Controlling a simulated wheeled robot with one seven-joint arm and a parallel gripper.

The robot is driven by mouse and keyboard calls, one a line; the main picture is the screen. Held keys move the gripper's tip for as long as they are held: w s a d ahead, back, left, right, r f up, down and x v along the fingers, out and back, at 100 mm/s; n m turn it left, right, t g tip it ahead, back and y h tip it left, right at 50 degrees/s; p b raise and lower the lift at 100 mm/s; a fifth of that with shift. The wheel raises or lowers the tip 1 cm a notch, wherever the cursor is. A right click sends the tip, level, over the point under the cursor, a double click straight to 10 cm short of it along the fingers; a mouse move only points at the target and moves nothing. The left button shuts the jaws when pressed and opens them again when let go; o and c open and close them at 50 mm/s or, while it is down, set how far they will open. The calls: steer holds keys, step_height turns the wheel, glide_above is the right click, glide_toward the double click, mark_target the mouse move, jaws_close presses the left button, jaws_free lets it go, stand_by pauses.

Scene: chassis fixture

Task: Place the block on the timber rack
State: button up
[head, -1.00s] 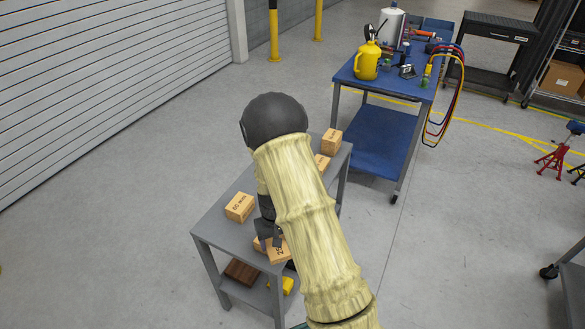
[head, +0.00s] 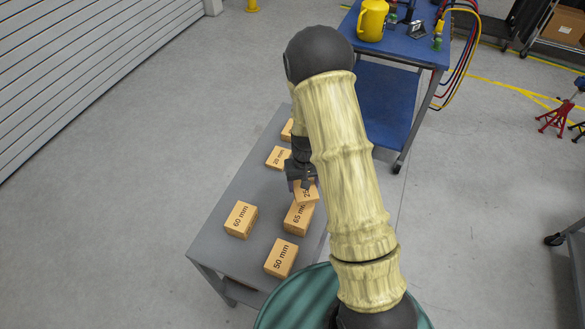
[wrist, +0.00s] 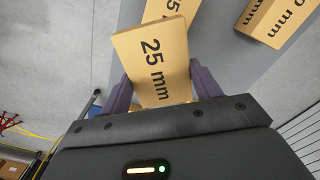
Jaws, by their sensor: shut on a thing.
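My gripper (head: 302,182) is shut on a flat, light-wood block marked 25 mm (head: 307,193). In the wrist view the block (wrist: 156,62) sits between the two purple-grey fingers, its marked face towards the camera. In the head view the held block overlaps a block marked 65 mm (head: 298,217) on the grey table; I cannot tell the gap between them. My arm hides part of the table's right side. I cannot pick out anything that is clearly the timber rack.
The grey table (head: 212,252) also carries blocks marked 60 mm (head: 240,219), 50 mm (head: 281,258) and 20 mm (head: 278,157), plus one partly hidden block (head: 287,130) farther back. A blue cart (head: 388,105) with a yellow jug (head: 371,20) stands behind.

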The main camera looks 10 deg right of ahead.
steer(key=shift+w, duration=0.3)
steer(key=shift+s, duration=0.35)
steer(key=shift+w+a+f+b, duration=0.1)
steer(key=shift+w+f+b, duration=0.05)
steer(key=shift+w+b, duration=0.2)
steer(key=w+a+f+m+b, duration=0.1)
steer(key=w+a+m+b, duration=0.5)
steer(key=w+a, duration=0.4)
steer(key=shift+w+a+f+m+b, duration=0.3)
steer(key=shift+a+m, duration=0.2)
steer(key=shift+a, duration=0.45)
step_height(320, 180, down, 6)
steer(key=shift+a+r+p, duration=0.1)
steer(key=shift+p, duration=0.35)
steer(key=shift+f, duration=0.25)
